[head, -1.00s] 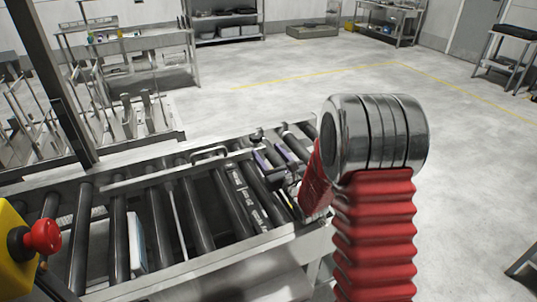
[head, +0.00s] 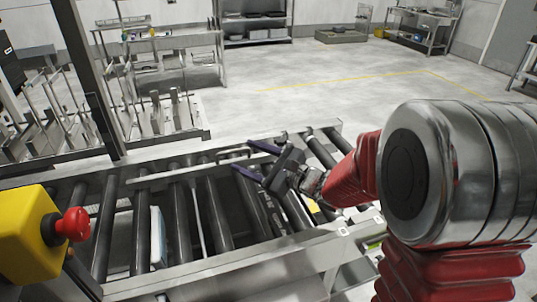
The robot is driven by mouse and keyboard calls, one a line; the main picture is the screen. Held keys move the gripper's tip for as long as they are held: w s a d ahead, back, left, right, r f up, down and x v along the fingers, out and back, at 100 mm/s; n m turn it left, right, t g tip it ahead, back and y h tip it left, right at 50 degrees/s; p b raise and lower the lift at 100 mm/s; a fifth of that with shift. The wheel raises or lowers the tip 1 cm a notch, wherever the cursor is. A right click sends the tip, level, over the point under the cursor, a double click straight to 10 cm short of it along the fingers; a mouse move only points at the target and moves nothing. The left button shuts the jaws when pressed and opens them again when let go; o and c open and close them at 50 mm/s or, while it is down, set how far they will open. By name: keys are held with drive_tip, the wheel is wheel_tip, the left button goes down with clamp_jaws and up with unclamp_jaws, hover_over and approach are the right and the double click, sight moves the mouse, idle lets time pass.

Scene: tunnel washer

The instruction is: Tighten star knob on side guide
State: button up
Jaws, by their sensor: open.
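The side guide (head: 160,180) is a pale metal rail along the far side of the roller conveyor. A curved metal handle or bracket (head: 232,152) stands near its right part. I cannot make out the star knob for certain; it is too small or hidden by my gripper. My gripper (head: 250,160) has two dark purple fingers, spread apart and pointing left. It is over the rollers at the right part of the conveyor, close to the guide's right end. Nothing shows between the fingers.
A yellow box with a red emergency button (head: 72,224) stands at the front left. A white flat piece (head: 157,238) stands between rollers. A dark upright post (head: 86,85) rises at left. A rack with metal uprights (head: 155,115) is behind the conveyor.

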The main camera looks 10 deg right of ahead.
drive_tip(key=s+a+n+g+h, duration=0.3)
drive_tip(key=s+n+g, duration=0.5)
drive_tip(key=s+n, duration=0.85)
drive_tip(key=s+d+n+t+h, duration=0.1)
drive_tip(key=s+d+n+h, duration=0.4)
drive_tip(key=s+d+h, duration=0.4)
drive_tip(key=s+d, duration=0.4)
drive_tip(key=d, duration=0.2)
drive_tip(key=shift+s+d+t, duration=0.2)
drive_tip(key=shift+t, duration=0.1)
drive_tip(key=shift+n, duration=0.25)
drive_tip(key=shift+c, duration=0.2)
